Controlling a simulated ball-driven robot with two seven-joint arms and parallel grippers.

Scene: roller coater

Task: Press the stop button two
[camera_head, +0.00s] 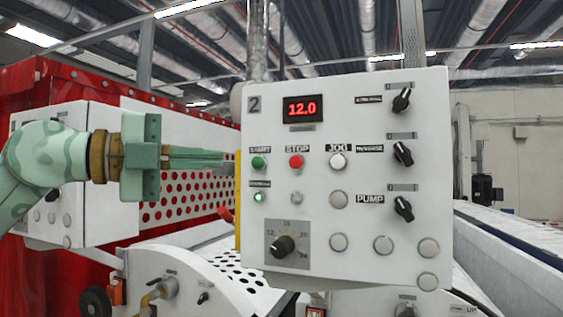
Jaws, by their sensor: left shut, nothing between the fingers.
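The control panel (320,240) with the number 2 at its upper left faces me and fills the middle of the view. Its red stop button (296,161) sits under the STOP label, right of the green start button (259,162). A red display (302,108) above reads 12.0. My left gripper (232,162) comes in from the left at about the height of these buttons. It is shut and empty, with its fingertips just left of the panel's left edge in the picture. I cannot tell its depth gap to the panel. My right gripper is not in view.
Black selector knobs (402,153) run down the panel's right side, and a dial (283,245) sits low on it. Another white control box (75,170) stands behind my left arm. A perforated white guard (185,190) and red curtain (90,78) are behind.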

